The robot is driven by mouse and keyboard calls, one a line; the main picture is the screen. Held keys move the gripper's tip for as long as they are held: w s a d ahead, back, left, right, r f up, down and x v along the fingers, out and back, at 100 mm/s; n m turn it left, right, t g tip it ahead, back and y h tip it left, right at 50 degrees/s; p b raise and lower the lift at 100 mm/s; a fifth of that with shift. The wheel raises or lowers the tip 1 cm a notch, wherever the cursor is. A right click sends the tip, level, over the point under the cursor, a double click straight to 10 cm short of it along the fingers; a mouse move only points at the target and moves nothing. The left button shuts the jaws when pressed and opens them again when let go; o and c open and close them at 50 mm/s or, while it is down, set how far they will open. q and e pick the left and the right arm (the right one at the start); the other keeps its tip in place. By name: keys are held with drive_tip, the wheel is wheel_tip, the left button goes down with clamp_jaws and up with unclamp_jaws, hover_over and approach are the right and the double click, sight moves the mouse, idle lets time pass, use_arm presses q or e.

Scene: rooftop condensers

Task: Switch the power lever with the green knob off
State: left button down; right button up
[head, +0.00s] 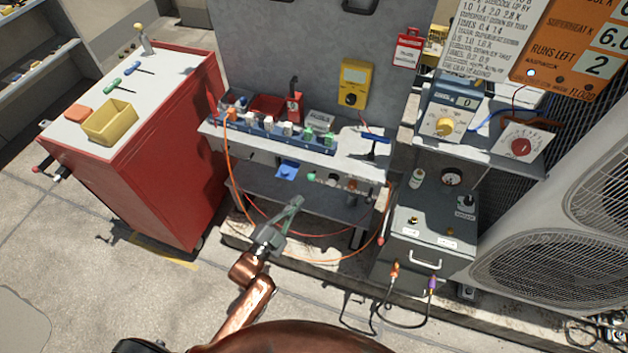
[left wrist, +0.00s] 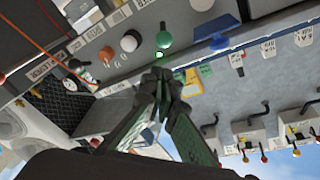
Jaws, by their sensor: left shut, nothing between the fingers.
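In the head view the green knob (head: 311,175) is small, under the bench top, left of the white knob (head: 332,180). My left gripper (head: 298,201) is shut and empty, in front of and below the row. In the left wrist view its fingertips (left wrist: 163,74) are close to the green knob, with a gap between. I cannot tell the lever's position. My right gripper is not in view.
A bench top (head: 375,155) with a strip of switches overhangs the knobs. A blue object (head: 287,170) sits left of the green knob. An orange cable (head: 229,165) hangs at the left. A red cabinet (head: 190,150) stands left and a grey box (head: 430,240) right.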

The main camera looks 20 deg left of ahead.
sight(313, 180)
use_arm(q)
drive_tip(key=shift+b+x, duration=1.25)
drive_tip(key=shift+x, duration=3.75)
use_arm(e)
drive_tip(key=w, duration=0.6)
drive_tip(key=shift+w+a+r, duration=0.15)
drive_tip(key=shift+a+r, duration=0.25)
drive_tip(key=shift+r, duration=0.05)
use_arm(q)
drive_tip(key=shift+f, duration=0.2)
